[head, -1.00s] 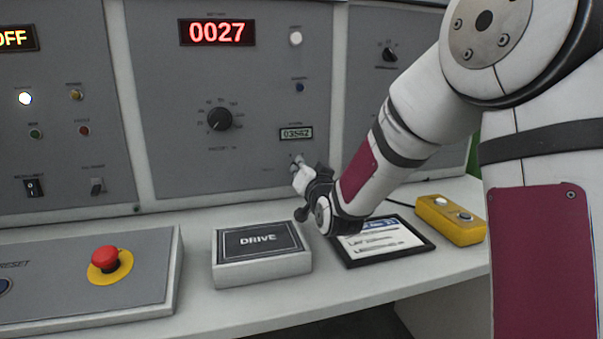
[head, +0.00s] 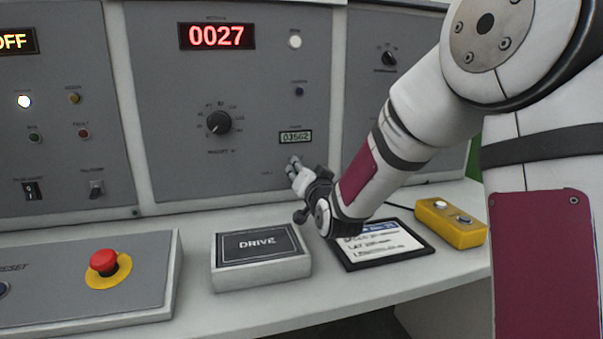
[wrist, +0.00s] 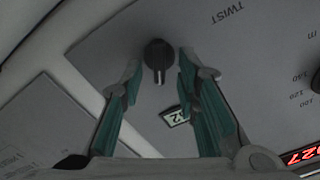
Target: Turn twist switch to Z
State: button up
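The twist switch is a round black knob (wrist: 158,54) with a pale pointer line, on the grey panel near a "TWIST" label in the wrist view. Its pointer faces the bottom of that picture. My gripper (wrist: 160,62) is open, with one green-padded finger on each side of the knob. Gaps show between the fingertips and the knob, and I cannot tell how deep they reach. In the head view my gripper (head: 296,170) is at the middle panel below the small green display, and it hides the knob. No letter Z is readable.
The small display (head: 296,137) is close above my gripper. A "DRIVE" box (head: 262,275), a framed card (head: 418,232) and a yellow button box (head: 447,222) stand on the desk below. A red emergency button (head: 103,262) is at left. Another black dial (head: 217,123) is on the same panel.

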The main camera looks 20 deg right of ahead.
notch_tip(320, 180, up, 10)
jog(key=shift+f, duration=0.1)
jog(key=shift+s, duration=0.1)
dwell(0.4)
jog(key=s+f+n+g, duration=0.2)
jog(key=s+f+g, duration=0.4)
jog(key=s, duration=1.2)
jog(key=s+f+n+g, duration=0.2)
jog(key=s+f+g, duration=0.35)
jog(key=s, duration=1.15)
jog(key=s+f+n+g, duration=0.2)
jog(key=s+f+g, duration=0.35)
jog(key=s, duration=1.25)
notch_tip(320, 180, up, 28)
jog(key=t+p, duration=0.3)
jog(key=p, duration=2.3)
jog(key=shift+w+a, duration=0.15)
jog(key=shift+w, duration=0.1)
